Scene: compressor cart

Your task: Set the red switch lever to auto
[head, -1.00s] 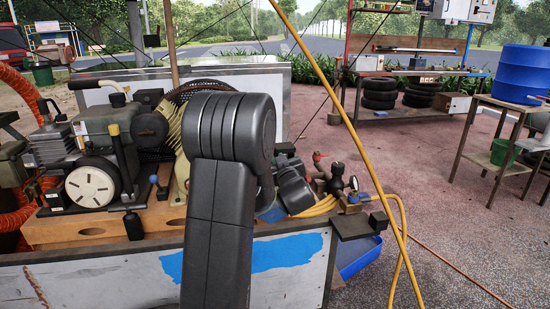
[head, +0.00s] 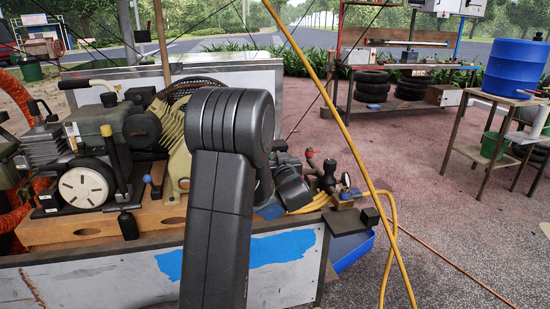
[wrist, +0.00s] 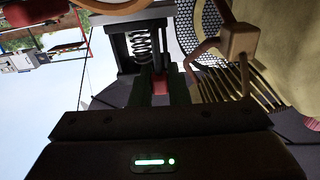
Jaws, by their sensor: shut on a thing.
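In the wrist view my gripper (wrist: 162,92) has its two dark fingers close together around a small red piece, which looks like the red switch lever (wrist: 161,84). The gripper is shut on it. Just beyond the fingers is a dark open-fronted housing (wrist: 122,50) with a metal coil spring (wrist: 142,45) inside. The lever's exact setting and any auto marking cannot be read. In the head view my arm stands in front of the cart's middle and hides the lever and the fingertips.
The cart (head: 120,280) carries an engine (head: 85,187) at left and a valve group with a gauge (head: 330,180) at right. A yellow hose (head: 350,140) crosses in front on the right. A shelf with tyres (head: 372,88) and a blue drum (head: 515,70) stand behind.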

